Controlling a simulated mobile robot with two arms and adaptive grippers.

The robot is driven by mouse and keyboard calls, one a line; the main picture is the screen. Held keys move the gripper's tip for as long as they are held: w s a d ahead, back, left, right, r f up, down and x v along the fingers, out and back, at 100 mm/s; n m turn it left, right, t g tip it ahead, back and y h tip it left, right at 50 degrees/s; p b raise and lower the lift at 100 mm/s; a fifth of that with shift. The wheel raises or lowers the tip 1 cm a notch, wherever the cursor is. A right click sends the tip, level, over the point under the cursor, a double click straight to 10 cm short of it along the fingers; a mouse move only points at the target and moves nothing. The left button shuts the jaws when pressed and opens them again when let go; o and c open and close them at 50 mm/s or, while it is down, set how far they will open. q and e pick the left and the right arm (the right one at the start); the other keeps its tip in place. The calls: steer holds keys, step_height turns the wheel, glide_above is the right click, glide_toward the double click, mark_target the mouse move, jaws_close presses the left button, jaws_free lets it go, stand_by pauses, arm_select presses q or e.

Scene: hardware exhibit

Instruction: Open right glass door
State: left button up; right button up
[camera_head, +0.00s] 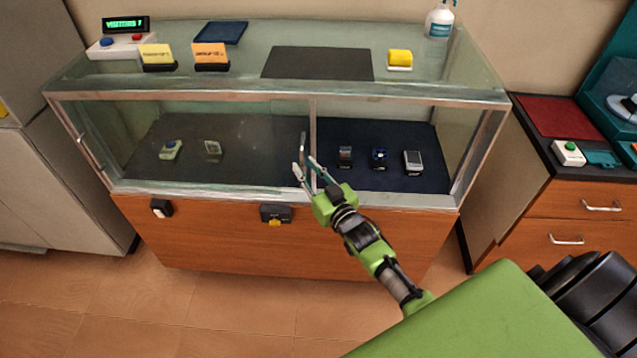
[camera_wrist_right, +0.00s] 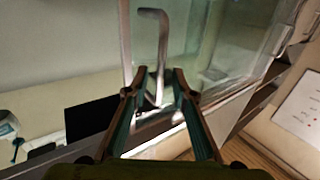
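The glass display case has a right glass door (camera_head: 378,128) in its front, which looks closed. A bent metal bar handle (camera_head: 303,147) stands near the case's middle upright. My right gripper (camera_head: 306,170) is at the handle's lower part, its fingers apart. In the right wrist view the handle (camera_wrist_right: 162,45) runs down between the two open fingertips (camera_wrist_right: 153,84); whether they touch it I cannot tell. My left gripper is not in view.
The left glass door (camera_head: 205,140) has its own handle at the far left. Small devices stand inside the case. A black lock box (camera_head: 275,213) is on the wooden base. A drawer cabinet (camera_head: 575,215) stands at the right. Tiled floor in front is clear.

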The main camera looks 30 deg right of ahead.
steer(key=s, duration=0.9)
steer(key=shift+s+d, duration=0.2)
steer(key=s+a+f+g, duration=0.1)
steer(key=s+f+g, duration=0.45)
steer(key=f, duration=0.95)
steer(key=s+a+f+g, duration=0.1)
steer(key=s+f+g, duration=0.1)
steer(key=s+f, duration=0.95)
steer(key=s+a+f+n+g, duration=0.1)
steer(key=s+f+g, duration=0.3)
steer(key=s+f, duration=0.7)
steer(key=s+a+f+n+g, duration=0.1)
steer(key=s+f+g, duration=0.4)
steer(key=s+f, duration=0.6)
steer(key=s+a, duration=0.1)
steer(key=s, duration=0.6)
steer(key=shift+s+f+h, duration=0.15)
steer(key=shift+s+h, duration=0.1)
steer(key=shift+h, duration=0.05)
steer(key=shift+g, duration=0.25)
